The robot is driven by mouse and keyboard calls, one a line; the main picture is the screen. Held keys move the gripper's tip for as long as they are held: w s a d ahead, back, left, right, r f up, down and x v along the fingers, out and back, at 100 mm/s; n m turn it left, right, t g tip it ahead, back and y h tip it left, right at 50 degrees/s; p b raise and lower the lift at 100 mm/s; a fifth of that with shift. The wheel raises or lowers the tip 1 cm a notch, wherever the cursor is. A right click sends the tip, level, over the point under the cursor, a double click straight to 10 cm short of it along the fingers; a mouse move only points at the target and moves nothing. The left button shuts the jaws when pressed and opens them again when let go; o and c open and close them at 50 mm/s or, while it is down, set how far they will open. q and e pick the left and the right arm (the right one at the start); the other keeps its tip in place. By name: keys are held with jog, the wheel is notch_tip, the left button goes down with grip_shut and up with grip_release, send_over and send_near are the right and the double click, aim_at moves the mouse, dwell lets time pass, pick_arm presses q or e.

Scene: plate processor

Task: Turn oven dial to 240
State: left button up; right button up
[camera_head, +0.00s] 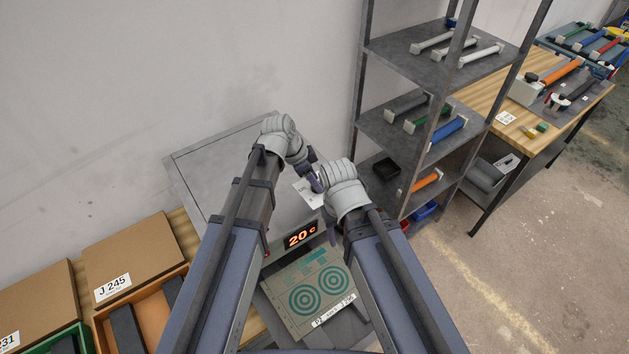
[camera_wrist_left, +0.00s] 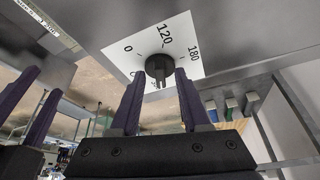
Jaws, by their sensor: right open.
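The oven (camera_head: 215,165) is a grey metal box against the wall. Its display (camera_head: 301,235) reads 20 c. The dial's white plate (camera_head: 308,193) is partly hidden by my grippers in the head view. In the left wrist view the black dial (camera_wrist_left: 158,66) sits on this plate, with marks 0, 120 and 180 readable. My left gripper (camera_head: 304,163) is open, its purple fingers (camera_wrist_left: 160,82) on either side of the dial's lower part, with gaps visible. My right gripper (camera_head: 316,183) is open and close by; its separated fingers (camera_wrist_left: 28,105) show at left in the wrist view.
A grey shelf rack (camera_head: 400,130) with coloured-handled items stands right of the oven. A panel with two teal ring targets (camera_head: 305,300) lies below the display. Cardboard boxes (camera_head: 130,255) stand at left. A wooden workbench (camera_head: 500,120) is at far right.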

pick_arm(q)
grip_shut()
dwell(0.3)
dwell(0.3)
jog(key=n, duration=0.1)
jog(key=n+t, duration=0.1)
jog(key=n, duration=0.1)
jog(key=n+y, duration=0.1)
jog(key=shift+s+d+n+t, duration=0.15)
jog(key=shift+s+n+t, duration=0.1)
jog(key=shift+n+t, duration=0.05)
jog(key=n+t+y, duration=0.1)
jog(key=n, duration=0.3)
jog(key=shift+d+n, duration=0.15)
jog(key=shift+n, duration=0.25)
jog(key=shift+y, duration=0.3)
jog(key=shift+o, duration=0.2)
grip_release()
jog(key=shift+s+r, duration=0.1)
jog(key=shift+r, duration=0.05)
